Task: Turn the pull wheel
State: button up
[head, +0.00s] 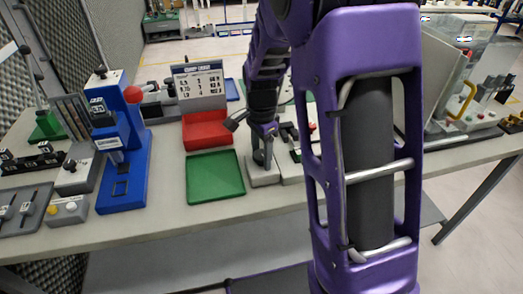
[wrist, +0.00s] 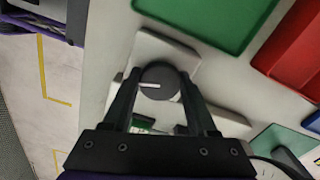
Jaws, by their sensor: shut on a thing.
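The pull wheel (wrist: 158,78) is a dark round knob with a white line on its face. It sits on a light grey block (wrist: 160,47) in the wrist view. The two dark fingers of my gripper (wrist: 159,77) are shut on its sides. In the head view, my gripper (head: 264,132) reaches down over the grey block (head: 263,176), just right of the green tray. There the wheel is mostly hidden by my gripper.
A green tray (head: 215,177) and a red bin (head: 207,131) lie left of the block. A blue press (head: 122,165) stands farther left. Other small fixtures crowd close on the right. The table's front edge (head: 160,232) is near.

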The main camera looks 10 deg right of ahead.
aim_at(262, 154)
jog(key=shift+m, duration=0.5)
jog(key=o, duration=1.4)
jog(key=shift+c, duration=0.2)
notch_tip(262, 154, up, 18)
jog(key=p, duration=0.3)
jog(key=shift+f, duration=0.25)
jog(key=shift+w, duration=0.1)
